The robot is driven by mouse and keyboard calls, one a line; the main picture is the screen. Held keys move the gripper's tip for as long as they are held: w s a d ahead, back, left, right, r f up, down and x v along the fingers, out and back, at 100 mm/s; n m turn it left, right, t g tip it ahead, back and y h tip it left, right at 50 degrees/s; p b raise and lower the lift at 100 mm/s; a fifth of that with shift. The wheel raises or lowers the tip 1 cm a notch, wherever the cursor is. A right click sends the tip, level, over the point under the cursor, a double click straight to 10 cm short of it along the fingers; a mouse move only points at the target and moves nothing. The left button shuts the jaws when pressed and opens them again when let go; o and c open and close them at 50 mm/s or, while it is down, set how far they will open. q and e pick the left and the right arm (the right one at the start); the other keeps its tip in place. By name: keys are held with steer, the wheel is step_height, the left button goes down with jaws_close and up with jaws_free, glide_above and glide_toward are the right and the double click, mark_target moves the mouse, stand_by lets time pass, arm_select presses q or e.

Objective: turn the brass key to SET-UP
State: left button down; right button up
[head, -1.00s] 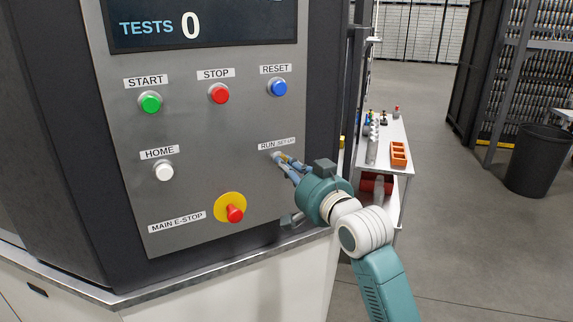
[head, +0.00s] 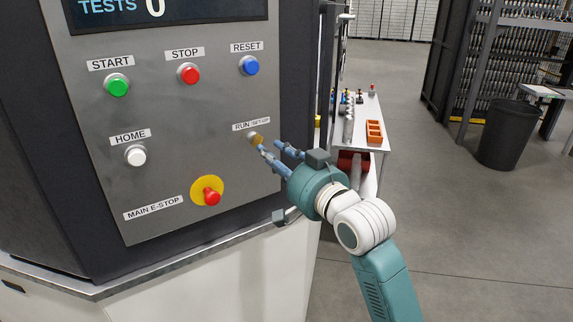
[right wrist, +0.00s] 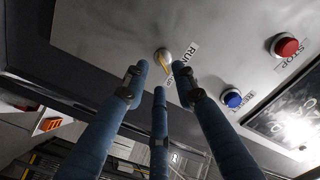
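The brass key (head: 257,139) sits in its round switch under the RUN / SET-UP label (head: 252,124) on the grey control panel. It also shows in the right wrist view (right wrist: 164,62), its flat bow slanted. I cannot tell for sure which word it points to. My right gripper (head: 269,147) is open just in front of and right of the key, with its blue fingers spread. In the right wrist view the fingertips (right wrist: 160,72) are apart, with the key beyond them and nothing held. My left gripper is not in view.
The panel also has the green START (head: 118,87), red STOP (head: 189,74), blue RESET (head: 249,66) and white HOME (head: 135,155) buttons, and the MAIN E-STOP (head: 209,194) below left of the key. A metal ledge (head: 190,255) runs under the panel. A side table (head: 372,120) stands behind right.

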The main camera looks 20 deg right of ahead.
steer(key=s+d, duration=0.1)
steer(key=s, duration=0.5)
steer(key=shift+s+d, duration=0.15)
steer(key=shift+s, duration=0.1)
